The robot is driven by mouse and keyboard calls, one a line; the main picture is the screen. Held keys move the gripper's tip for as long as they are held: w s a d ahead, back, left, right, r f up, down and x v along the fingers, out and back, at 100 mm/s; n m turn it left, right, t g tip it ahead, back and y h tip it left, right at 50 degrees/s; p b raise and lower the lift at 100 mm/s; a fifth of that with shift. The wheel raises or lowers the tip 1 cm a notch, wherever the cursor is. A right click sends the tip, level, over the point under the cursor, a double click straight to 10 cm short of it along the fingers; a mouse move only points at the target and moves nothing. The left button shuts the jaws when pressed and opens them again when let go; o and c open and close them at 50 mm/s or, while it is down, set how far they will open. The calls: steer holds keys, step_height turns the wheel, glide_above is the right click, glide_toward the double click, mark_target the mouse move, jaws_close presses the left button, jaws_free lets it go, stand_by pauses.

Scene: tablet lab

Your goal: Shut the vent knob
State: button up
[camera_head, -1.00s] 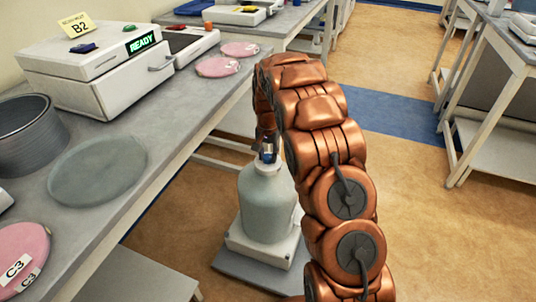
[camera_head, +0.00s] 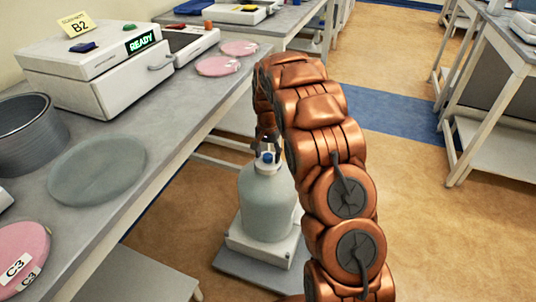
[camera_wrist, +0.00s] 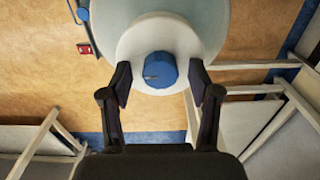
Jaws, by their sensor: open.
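The blue vent knob (camera_wrist: 160,69) sits on the white cap (camera_wrist: 183,40) of a large pale bottle. In the head view the knob (camera_head: 267,157) tops the bottle (camera_head: 267,205), which stands upright on a white base. My gripper (camera_wrist: 165,83) is open in the wrist view, with one dark finger on each side of the knob and a gap between each finger and the knob. In the head view my gripper (camera_head: 266,143) is just above the knob, partly hidden by my arm. A small dark mark shows on the knob's face.
The white base (camera_head: 262,243) stands on a grey plate on the floor, beside the left bench (camera_head: 160,110).

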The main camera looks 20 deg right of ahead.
mark_target(268, 155)
steer(key=shift+r, duration=0.1)
step_height(268, 155, up, 12)
stand_by(0.5)
stand_by(0.5)
steer(key=s+a+r+n+g, duration=0.1)
steer(key=s+a+r+n, duration=0.15)
steer(key=s, duration=0.55)
steer(key=s+a+r+n, duration=0.1)
steer(key=s+a+r, duration=0.15)
steer(key=s, duration=0.45)
steer(key=s+a+r+n+g, duration=0.1)
steer(key=s+a, duration=0.3)
steer(key=s, duration=0.4)
steer(key=s+a+f+n+g, duration=0.1)
steer(key=s+a+n, duration=0.1)
steer(key=s, duration=0.9)
steer(key=s+a+f+n, duration=0.2)
steer(key=s+n, duration=0.1)
steer(key=s, duration=0.9)
step_height(268, 155, up, 19)
steer(key=w+t+p, duration=0.1)
steer(key=p, duration=1.6)
steer(key=shift+w, duration=0.15)
steer(key=shift+d+r, duration=0.1)
